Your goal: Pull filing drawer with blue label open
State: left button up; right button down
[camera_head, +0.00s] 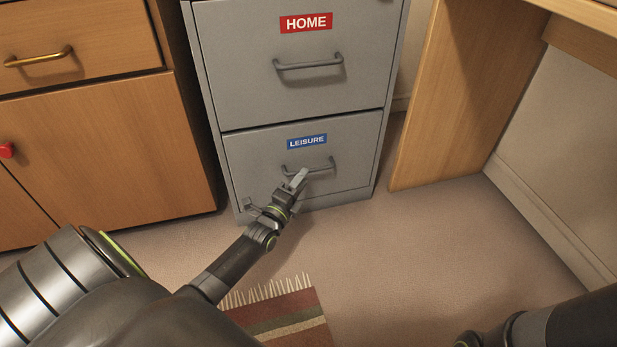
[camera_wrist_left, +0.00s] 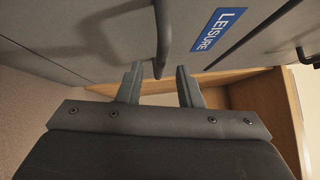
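The filing drawer with the blue LEISURE label (camera_head: 255,165) is the lower drawer of a grey metal cabinet, and it looks flush with the front. Its blue label (camera_head: 307,141) sits above a grey bar handle (camera_head: 322,165); the label also shows in the left wrist view (camera_wrist_left: 218,29). My left gripper (camera_head: 298,178) is at the left part of this handle. In the left wrist view its two fingers (camera_wrist_left: 160,84) are apart, with the handle bar (camera_wrist_left: 163,35) between their tips. I cannot tell whether either finger touches it. My right gripper is out of view.
The upper drawer has a red HOME label (camera_head: 306,22) and its own handle (camera_head: 308,65). A wooden cabinet (camera_head: 115,150) stands at the left and a wooden desk panel (camera_head: 465,90) at the right. A striped rug (camera_head: 285,318) lies on the otherwise clear carpet before the cabinet.

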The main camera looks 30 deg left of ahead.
pick_arm(q)
jog(key=shift+w+a+r+b, duration=0.15)
jog(key=shift+w+b, duration=0.25)
jog(key=shift+w, duration=0.7)
jog(key=shift+w+r+b, duration=0.15)
jog(key=shift+w+b, duration=0.25)
jog(key=shift+w, duration=0.7)
jog(key=shift+c, duration=0.2)
grip_shut()
